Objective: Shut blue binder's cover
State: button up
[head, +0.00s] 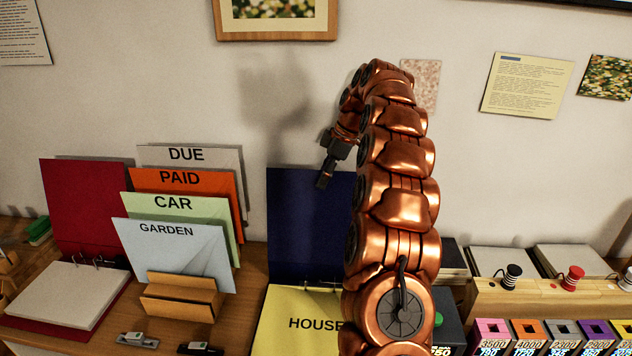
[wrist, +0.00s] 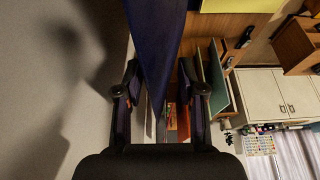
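The blue binder is open in the head view. Its dark blue cover (head: 300,215) stands upright near the wall, and its yellow HOUSE page (head: 295,318) lies in front of it. My gripper (head: 323,180) is at the upper part of the cover, pointing down and left. In the wrist view my gripper (wrist: 158,75) is open, with a finger on each side. The blue cover (wrist: 158,40) shows edge-on in the gap between the fingers, narrowing downward. I cannot tell whether either finger touches it. My arm hides the binder's right side in the head view.
A red binder (head: 85,205) stands open at the left. A wooden holder (head: 180,298) with several labelled envelopes (head: 205,240) stands just left of the blue binder. At the right are white-topped boxes (head: 505,260) and coloured blocks (head: 530,330). The wall is close behind the cover.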

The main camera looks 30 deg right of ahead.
jog(key=shift+p+x, duration=0.35)
jog(key=shift+x, duration=0.75)
grip_shut()
